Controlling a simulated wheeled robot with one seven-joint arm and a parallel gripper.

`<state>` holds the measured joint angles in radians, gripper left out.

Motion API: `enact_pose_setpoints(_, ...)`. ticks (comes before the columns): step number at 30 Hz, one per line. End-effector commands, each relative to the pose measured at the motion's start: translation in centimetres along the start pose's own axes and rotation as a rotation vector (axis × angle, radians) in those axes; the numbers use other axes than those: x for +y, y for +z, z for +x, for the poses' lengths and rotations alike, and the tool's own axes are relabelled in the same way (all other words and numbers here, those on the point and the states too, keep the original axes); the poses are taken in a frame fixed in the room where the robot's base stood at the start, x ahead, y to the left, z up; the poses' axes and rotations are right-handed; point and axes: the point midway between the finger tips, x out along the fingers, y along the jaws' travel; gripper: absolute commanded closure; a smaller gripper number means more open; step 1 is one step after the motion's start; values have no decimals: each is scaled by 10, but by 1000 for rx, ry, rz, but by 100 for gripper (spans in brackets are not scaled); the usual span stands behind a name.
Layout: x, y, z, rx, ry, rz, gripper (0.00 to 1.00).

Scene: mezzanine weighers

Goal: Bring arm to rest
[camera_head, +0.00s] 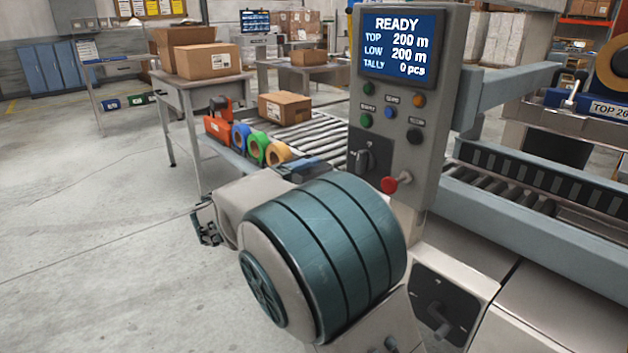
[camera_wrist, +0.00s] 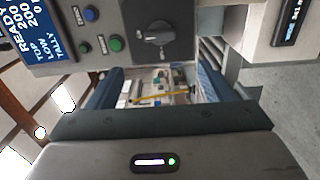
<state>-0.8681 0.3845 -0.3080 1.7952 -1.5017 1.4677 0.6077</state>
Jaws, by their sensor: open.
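My arm (camera_head: 325,250) shows large in the front middle of the head view, with a teal banded housing and pale links. It is bent and stands in front of the control panel and the roller conveyor. In the wrist view my gripper (camera_wrist: 160,78) has its two dark blue fingers spread apart, with nothing between them. The control panel (camera_head: 437,125) shows close by in the wrist view too, turned on its side, with its rotary knob (camera_wrist: 155,40) just beyond the fingers. In the head view I cannot clearly make out the fingers.
The panel screen (camera_head: 404,45) reads READY. Behind stand a roller conveyor with a carton (camera_head: 284,107), coloured tape rolls (camera_head: 257,148) and a table with boxes (camera_head: 208,62). Open floor (camera_head: 80,240) lies at left.

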Motion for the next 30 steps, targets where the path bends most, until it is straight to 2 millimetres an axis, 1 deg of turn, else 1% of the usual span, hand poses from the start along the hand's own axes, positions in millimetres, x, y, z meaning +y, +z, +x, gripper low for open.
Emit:
enact_pose_setpoints(6,1,2,2,-4,-6,-1,25)
enact_pose_setpoints(8,4,8,6,-18,-29,-3,25)
enact_pose_setpoints(10,11,23,17,-49,-86,-8,25)
enact_pose_setpoints(11,14,33,22,-67,-122,-10,25)
enact_pose_setpoints(14,24,74,41,-143,-280,-13,25)
enact_pose_setpoints(15,28,93,46,-173,-354,-10,25)
enact_pose_setpoints(17,32,121,50,-215,-466,-1,25)
enact_pose_setpoints(18,34,138,51,-238,-539,10,25)
enact_pose_setpoints(19,36,150,50,-255,-593,20,25)
enact_pose_setpoints(22,45,189,42,-299,-764,68,25)
enact_pose_setpoints(24,52,212,32,-321,-876,113,25)
enact_pose_setpoints(27,66,240,14,-342,-1024,194,25)
enact_pose_setpoints(30,82,261,-7,-351,-1153,293,25)
